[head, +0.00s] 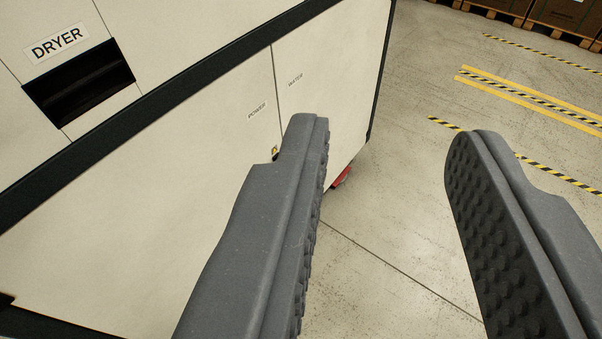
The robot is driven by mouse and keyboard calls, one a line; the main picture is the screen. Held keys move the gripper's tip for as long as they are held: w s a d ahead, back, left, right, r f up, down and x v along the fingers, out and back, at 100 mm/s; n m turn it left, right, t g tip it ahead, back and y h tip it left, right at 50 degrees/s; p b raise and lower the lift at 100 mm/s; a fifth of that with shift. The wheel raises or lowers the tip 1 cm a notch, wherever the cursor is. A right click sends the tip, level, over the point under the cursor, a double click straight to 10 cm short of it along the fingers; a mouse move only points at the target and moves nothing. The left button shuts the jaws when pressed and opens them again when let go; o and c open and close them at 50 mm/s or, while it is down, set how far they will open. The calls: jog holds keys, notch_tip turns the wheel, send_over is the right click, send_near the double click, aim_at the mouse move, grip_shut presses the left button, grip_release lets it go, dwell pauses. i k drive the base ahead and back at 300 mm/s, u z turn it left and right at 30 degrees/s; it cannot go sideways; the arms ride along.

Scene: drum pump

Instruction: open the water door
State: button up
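The water door (335,85) is a cream panel at the right end of the white cabinet, with a small label (295,80) that seems to read "WATER". It looks shut, flush with the panel to its left. A small brass-coloured fitting (274,150) shows near the seam between the two panels, partly hidden by my left finger. My gripper (388,145) is wide open and empty. Its left finger overlaps the lower part of the door in the picture; I cannot tell if it touches. Its right finger is over bare floor.
The neighbouring panel (150,190) has a small label that seems to read "POWER". A "DRYER" label (58,42) sits above a dark slot (80,84). A red object (342,178) shows low by the cabinet's corner. Concrete floor with striped tape (530,90) is clear to the right; pallets (560,20) stand behind.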

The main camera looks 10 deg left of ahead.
aim_at(329, 66)
jog(key=u, duration=0.2)
jog(key=i, duration=1.4)
jog(key=z, duration=0.45)
